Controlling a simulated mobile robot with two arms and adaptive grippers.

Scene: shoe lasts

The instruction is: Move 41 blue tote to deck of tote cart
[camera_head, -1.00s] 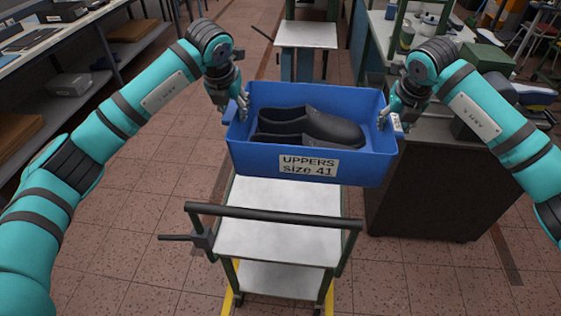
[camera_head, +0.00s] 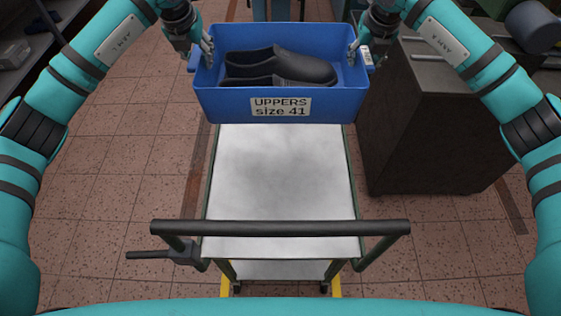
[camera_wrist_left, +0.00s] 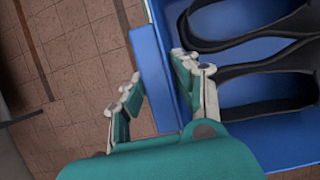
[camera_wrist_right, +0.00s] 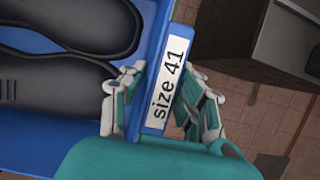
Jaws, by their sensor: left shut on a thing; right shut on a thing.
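The blue tote (camera_head: 215,103) labelled "UPPERS size 41" holds dark shoe uppers (camera_head: 282,68) and is held level between my two grippers, over the far end of the cart deck. My left gripper (camera_head: 207,48) is shut on its left end wall, with the rim between the fingers in the left wrist view (camera_wrist_left: 155,85). My right gripper (camera_head: 353,52) is shut on its right end wall, beside a "size 41" label in the right wrist view (camera_wrist_right: 165,90). The tote cart's pale deck (camera_head: 282,180) is bare where visible. I cannot tell the tote's height above it.
The cart's dark push handle (camera_head: 280,228) crosses the near end, with a lever (camera_head: 165,254) at its left. A dark cabinet (camera_head: 430,125) stands close on the right. Open tiled floor (camera_head: 130,160) lies to the left.

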